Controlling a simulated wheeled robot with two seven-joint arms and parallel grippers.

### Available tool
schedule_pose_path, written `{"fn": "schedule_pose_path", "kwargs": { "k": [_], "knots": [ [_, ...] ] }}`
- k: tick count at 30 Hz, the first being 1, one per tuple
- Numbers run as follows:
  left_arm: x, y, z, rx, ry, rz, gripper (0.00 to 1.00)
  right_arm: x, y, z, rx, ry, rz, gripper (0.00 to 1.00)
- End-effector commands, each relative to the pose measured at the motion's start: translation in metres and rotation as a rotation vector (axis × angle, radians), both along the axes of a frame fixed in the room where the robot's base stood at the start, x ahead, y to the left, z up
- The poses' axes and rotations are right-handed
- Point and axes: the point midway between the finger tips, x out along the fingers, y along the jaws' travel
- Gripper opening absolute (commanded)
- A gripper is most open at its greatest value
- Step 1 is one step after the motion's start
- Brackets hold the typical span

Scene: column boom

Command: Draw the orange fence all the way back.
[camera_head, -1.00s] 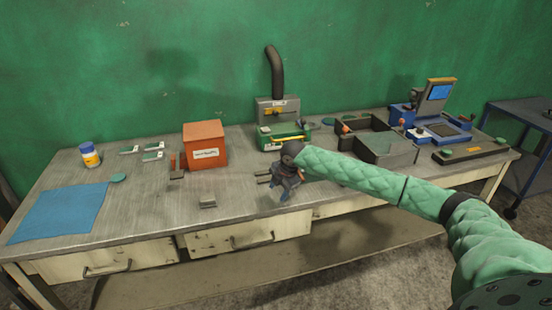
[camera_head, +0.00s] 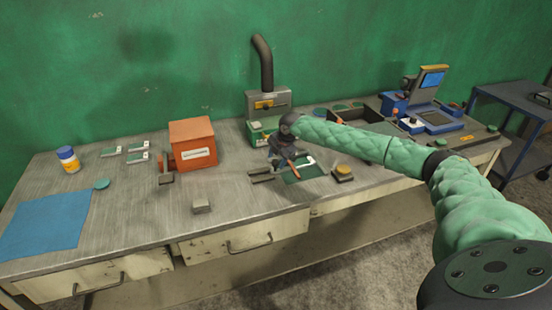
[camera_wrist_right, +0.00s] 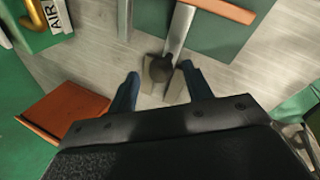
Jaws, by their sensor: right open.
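The orange fence (camera_head: 292,169) shows as a short orange bar beside my right gripper, over a dark green plate (camera_head: 306,175). In the right wrist view the orange fence (camera_wrist_right: 218,10) lies near the top, by a grey metal bar (camera_wrist_right: 180,28). A dark round knob (camera_wrist_right: 160,68) sits at the near end of that bar. My right gripper (camera_wrist_right: 160,71) is open, its two blue-grey fingers on either side of the knob with gaps. In the head view my right gripper (camera_head: 284,155) partly hides the fixture. My left gripper is not in view.
An orange box (camera_head: 192,143) stands left of the gripper. A green and grey machine (camera_head: 266,105) with a black hose stands behind it. A yellow-topped button (camera_head: 343,172) is to the right. A small grey block (camera_head: 201,205) lies in front.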

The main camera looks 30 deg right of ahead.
Motion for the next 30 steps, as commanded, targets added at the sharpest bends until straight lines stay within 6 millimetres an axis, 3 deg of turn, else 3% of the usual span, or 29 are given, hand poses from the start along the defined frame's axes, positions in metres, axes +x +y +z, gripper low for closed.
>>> {"fn": "schedule_pose_path", "kwargs": {
  "k": [6, 14, 16, 22, 30],
  "knots": [
    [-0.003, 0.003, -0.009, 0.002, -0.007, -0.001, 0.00, 0.004, 0.001, -0.012, 0.000, 0.001, 0.000, 0.50],
    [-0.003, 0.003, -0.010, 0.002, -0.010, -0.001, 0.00, 0.005, 0.001, -0.014, 0.000, 0.000, 0.000, 0.50],
    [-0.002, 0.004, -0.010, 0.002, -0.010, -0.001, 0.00, 0.005, 0.001, -0.014, 0.000, 0.000, 0.000, 0.42],
    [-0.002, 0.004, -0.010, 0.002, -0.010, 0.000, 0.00, 0.004, 0.001, -0.014, 0.000, 0.001, 0.000, 0.03],
    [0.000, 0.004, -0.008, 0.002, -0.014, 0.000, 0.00, 0.006, 0.010, -0.014, 0.000, 0.001, 0.002, 0.00]
  ]
}}
